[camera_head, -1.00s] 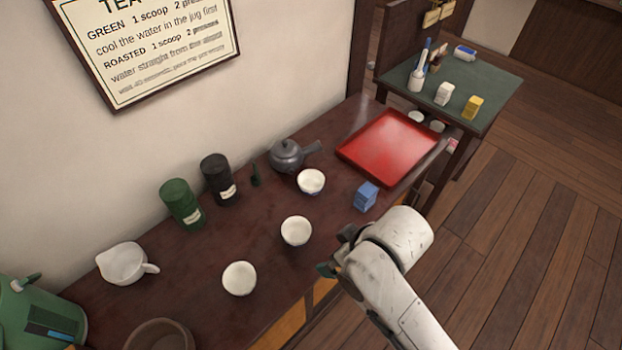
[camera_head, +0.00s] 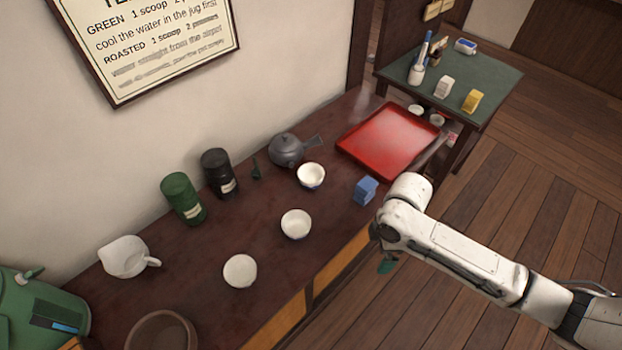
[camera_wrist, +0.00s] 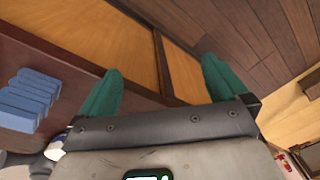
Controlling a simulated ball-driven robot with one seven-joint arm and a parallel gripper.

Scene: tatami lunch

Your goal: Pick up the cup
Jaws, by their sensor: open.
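Three white cups stand on the dark wooden counter: one near the teapot (camera_head: 311,175), a middle one (camera_head: 296,224) and a nearer one (camera_head: 240,271). I cannot tell which is the task's cup. My gripper (camera_head: 386,266) is off the counter's front edge, right of the middle cup, and touches none of them. In the wrist view my gripper (camera_wrist: 160,88) shows two green fingers spread apart with nothing between them.
A red tray (camera_head: 352,149) lies at the far end. A grey teapot (camera_head: 287,150), black canister (camera_head: 218,173), green canister (camera_head: 183,198) and white jug (camera_head: 124,257) line the wall side.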

